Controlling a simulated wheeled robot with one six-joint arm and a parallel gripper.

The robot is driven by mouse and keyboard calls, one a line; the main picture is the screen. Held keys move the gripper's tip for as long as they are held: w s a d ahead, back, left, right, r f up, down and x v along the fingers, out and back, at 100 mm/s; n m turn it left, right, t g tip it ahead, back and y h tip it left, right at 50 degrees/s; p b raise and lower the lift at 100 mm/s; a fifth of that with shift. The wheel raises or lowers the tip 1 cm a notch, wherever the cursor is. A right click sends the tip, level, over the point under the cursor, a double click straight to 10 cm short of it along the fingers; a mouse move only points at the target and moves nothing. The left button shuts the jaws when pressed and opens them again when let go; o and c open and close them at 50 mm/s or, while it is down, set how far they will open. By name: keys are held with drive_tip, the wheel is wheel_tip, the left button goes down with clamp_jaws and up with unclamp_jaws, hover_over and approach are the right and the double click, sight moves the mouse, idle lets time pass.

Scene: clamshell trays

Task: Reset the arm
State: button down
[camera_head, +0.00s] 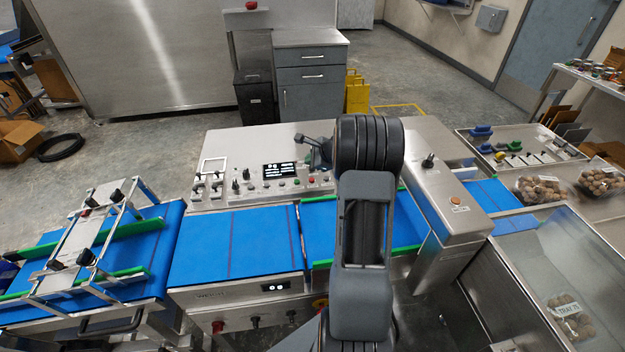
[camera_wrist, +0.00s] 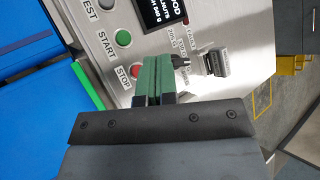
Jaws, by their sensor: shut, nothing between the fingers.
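My gripper shows in the wrist view with its green fingers (camera_wrist: 153,75) pressed together and nothing between them. It is above the steel control panel (camera_wrist: 215,22), near the red STOP button (camera_wrist: 137,72) and the green START button (camera_wrist: 123,38). A black switch or knob (camera_wrist: 215,62) is to the right of the fingers. I cannot tell whether the fingers touch the panel. In the head view my arm rises in the middle, and the small gripper end (camera_head: 316,152) shows left of the dark wrist joint, over the panel's right part.
Blue conveyor belts (camera_head: 235,245) run across in front of the panel, with green guide rails. A metal frame (camera_head: 90,235) stands over the left belt. A steel housing (camera_head: 455,205) is right of my arm. Trays of round brown items (camera_head: 540,188) are at the right.

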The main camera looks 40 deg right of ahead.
idle(0.3)
drive_tip(key=shift+s+a+f+n, duration=0.1)
drive_tip(key=shift+n, duration=0.3)
drive_tip(key=s+f+n, duration=0.1)
drive_tip(key=s+a+n+g, duration=0.1)
drive_tip(key=s+a+f+n+g, duration=0.1)
drive_tip(key=s, duration=0.1)
drive_tip(key=shift+a+f+y, duration=0.25)
drive_tip(key=shift+f+y, duration=0.1)
drive_tip(key=shift+y, duration=0.05)
drive_tip(key=s+a+n, duration=0.1)
drive_tip(key=s+a+n+g, duration=0.1)
drive_tip(key=shift+s+a+r+n, duration=0.3)
drive_tip(key=shift+a+n, duration=0.1)
drive_tip(key=s+a+r+n+g+h, duration=0.1)
drive_tip(key=s+a+r+n, duration=0.5)
drive_tip(key=s+a+n, duration=0.2)
drive_tip(key=s+a+r+n+h, duration=0.2)
drive_tip(key=s+a+r+n, duration=0.4)
drive_tip(key=s+a+n, duration=0.3)
drive_tip(key=s+a, duration=0.1)
drive_tip(key=a, duration=0.2)
drive_tip(key=shift+s+a+r+g, duration=0.2)
drive_tip(key=shift+a+r+g, duration=0.05)
drive_tip(key=shift+r+g, duration=0.15)
